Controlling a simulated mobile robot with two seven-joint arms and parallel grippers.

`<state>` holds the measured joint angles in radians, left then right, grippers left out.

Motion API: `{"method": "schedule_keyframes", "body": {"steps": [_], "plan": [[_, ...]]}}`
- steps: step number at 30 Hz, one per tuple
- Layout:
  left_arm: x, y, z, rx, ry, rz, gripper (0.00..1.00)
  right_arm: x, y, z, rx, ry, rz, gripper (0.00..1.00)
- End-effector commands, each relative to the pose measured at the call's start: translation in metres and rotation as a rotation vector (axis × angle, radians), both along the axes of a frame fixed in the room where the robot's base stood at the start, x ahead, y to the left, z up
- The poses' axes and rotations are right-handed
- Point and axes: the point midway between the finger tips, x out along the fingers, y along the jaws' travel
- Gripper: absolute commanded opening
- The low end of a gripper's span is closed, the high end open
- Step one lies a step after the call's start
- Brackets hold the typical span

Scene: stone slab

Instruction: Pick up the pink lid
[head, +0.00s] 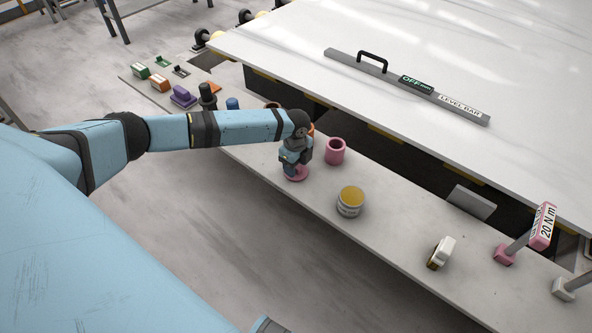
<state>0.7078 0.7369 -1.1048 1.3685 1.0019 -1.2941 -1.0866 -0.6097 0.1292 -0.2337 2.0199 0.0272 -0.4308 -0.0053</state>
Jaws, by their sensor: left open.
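The pink lid (301,176) lies flat on the narrow bench as a pink disc, partly hidden by my left gripper. My left gripper (293,172) points down right over it, its jaws open; whether the fingertips touch the lid I cannot tell. A pink open-topped cup (335,152) stands upright just to the right of the gripper. My right gripper does not show.
A jar with a yellow top (350,200) stands nearby on the bench (395,225). Coloured blocks, including a purple one (183,97), are at the left. A pink-based tool (505,254) is at the right. The slab (420,50) with a level bar (345,61) rises behind.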

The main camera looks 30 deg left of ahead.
Motion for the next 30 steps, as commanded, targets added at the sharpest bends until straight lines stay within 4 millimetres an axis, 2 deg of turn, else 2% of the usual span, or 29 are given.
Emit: {"method": "schedule_keyframes", "body": {"steps": [4,5,11,12,23,26,30], "plan": [[0.000,0.000,0.000,0.000,0.000,0.000,0.53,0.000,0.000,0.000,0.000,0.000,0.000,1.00],[0.000,0.000,0.000,0.000,0.000,0.000,0.49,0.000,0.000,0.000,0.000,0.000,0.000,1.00],[0.000,0.000,0.000,0.000,0.000,0.000,0.03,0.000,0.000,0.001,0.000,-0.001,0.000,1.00],[0.000,0.000,0.000,0.000,0.000,0.000,0.00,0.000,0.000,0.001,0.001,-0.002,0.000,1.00],[0.000,0.000,0.005,0.000,-0.001,0.000,0.00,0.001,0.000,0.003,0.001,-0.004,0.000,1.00],[0.000,0.000,0.014,0.000,-0.002,0.000,0.00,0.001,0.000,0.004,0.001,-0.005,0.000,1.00],[0.001,0.001,0.037,0.000,-0.003,-0.001,0.00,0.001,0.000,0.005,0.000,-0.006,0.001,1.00]]}}
